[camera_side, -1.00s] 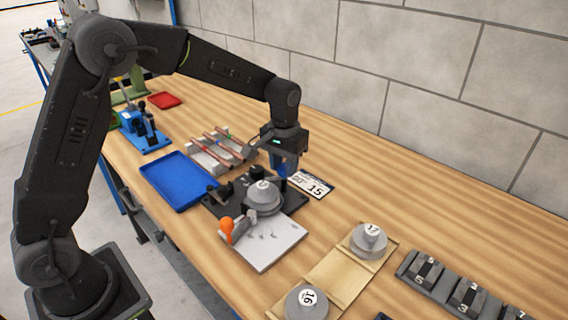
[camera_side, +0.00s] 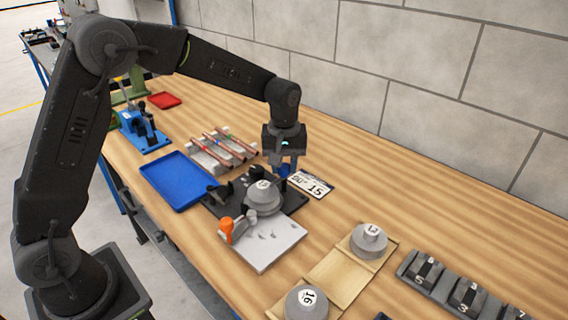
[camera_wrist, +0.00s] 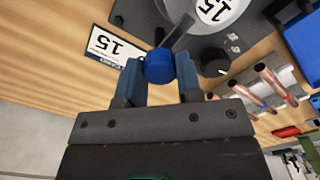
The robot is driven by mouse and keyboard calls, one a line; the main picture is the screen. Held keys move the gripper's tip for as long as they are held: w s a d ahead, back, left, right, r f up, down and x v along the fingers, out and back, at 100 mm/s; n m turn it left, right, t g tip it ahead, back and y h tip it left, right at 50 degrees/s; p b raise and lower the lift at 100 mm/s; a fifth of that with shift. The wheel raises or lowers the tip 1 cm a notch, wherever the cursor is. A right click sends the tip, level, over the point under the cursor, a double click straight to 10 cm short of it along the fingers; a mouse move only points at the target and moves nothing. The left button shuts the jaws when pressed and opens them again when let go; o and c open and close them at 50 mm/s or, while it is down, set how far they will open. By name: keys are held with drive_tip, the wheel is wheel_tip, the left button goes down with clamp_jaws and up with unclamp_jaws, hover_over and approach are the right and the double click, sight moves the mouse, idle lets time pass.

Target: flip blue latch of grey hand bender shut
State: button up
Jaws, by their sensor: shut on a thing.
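The grey hand bender stands on a dark base plate (camera_side: 289,203), with a round grey former (camera_side: 264,193) marked 15 on top and an orange-tipped handle (camera_side: 226,226) at its front left. Its blue latch knob (camera_wrist: 160,66) sits on a thin metal lever in the wrist view. My gripper (camera_wrist: 160,80) is shut on this knob, one finger on each side. In the side view my gripper (camera_side: 284,166) is at the back edge of the bender, pointing down, with the blue knob (camera_side: 284,170) partly hidden at its fingertips.
A card marked 15 (camera_side: 312,185) lies right beside the bender. Copper tubes (camera_side: 222,146) rest on a grey rack behind left. A blue tray (camera_side: 176,182) lies to the left. Loose formers marked 17 (camera_side: 369,241) and 16 (camera_side: 306,302) stand at front right.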

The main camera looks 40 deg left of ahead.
sight(283, 166)
idle(0.4)
drive_tip(key=o, duration=0.9)
drive_tip(key=shift+o, duration=0.2)
wheel_tip(283, 166, up, 14)
drive_tip(key=s+r+m+t, duration=0.3)
drive_tip(key=s+r+m, duration=0.1)
drive_tip(key=s, duration=0.8)
drive_tip(key=s+a+f+m+t, duration=0.1)
drive_tip(key=s+f+m, duration=0.4)
drive_tip(key=s, duration=0.9)
drive_tip(key=shift+s+f+t, duration=0.2)
drive_tip(key=shift+s+t, duration=0.05)
drive_tip(key=shift+t, duration=0.55)
